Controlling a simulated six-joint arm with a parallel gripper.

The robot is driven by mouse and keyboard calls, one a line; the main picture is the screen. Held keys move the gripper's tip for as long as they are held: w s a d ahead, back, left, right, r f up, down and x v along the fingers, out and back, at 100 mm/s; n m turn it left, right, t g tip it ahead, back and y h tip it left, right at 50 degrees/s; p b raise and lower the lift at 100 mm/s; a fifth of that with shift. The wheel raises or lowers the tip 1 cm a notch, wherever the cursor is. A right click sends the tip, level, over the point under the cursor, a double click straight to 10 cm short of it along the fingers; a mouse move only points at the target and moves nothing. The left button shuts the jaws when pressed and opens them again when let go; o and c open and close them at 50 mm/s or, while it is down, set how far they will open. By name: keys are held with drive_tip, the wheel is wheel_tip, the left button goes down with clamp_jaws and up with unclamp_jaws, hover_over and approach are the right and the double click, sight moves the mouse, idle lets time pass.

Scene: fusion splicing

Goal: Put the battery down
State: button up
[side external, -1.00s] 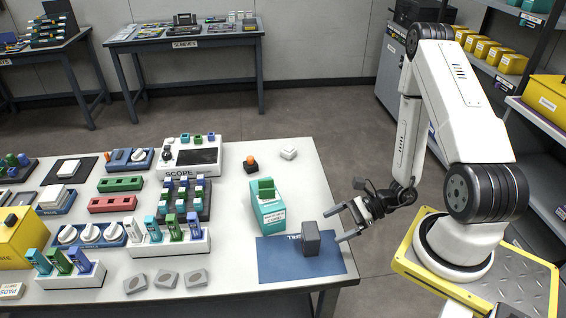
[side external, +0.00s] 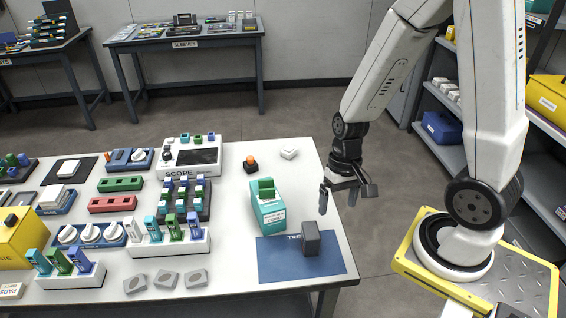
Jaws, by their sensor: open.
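A dark grey block, which looks like the battery (side external: 311,239), stands upright on the blue mat (side external: 275,262) near the table's right front corner. My gripper (side external: 338,199) is open and empty. It points down and hangs above and to the right of the block in the picture, near the table's right edge. The gripper and the block are apart.
A teal box (side external: 268,208) stands just behind the mat. An orange-topped button (side external: 251,163) and a small white block (side external: 289,152) sit further back. Racks and a SCOPE unit (side external: 193,157) crowd the table's left.

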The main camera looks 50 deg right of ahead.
drive_tip(key=w+a+r+n+t+h, duration=0.2)
drive_tip(key=w+r+n+t, duration=0.1)
drive_tip(key=w+r+n, duration=0.1)
drive_tip(key=shift+w+r+n+t, duration=0.3)
drive_tip(key=shift+r+n, duration=0.3)
drive_tip(key=shift+r, duration=0.3)
idle(0.5)
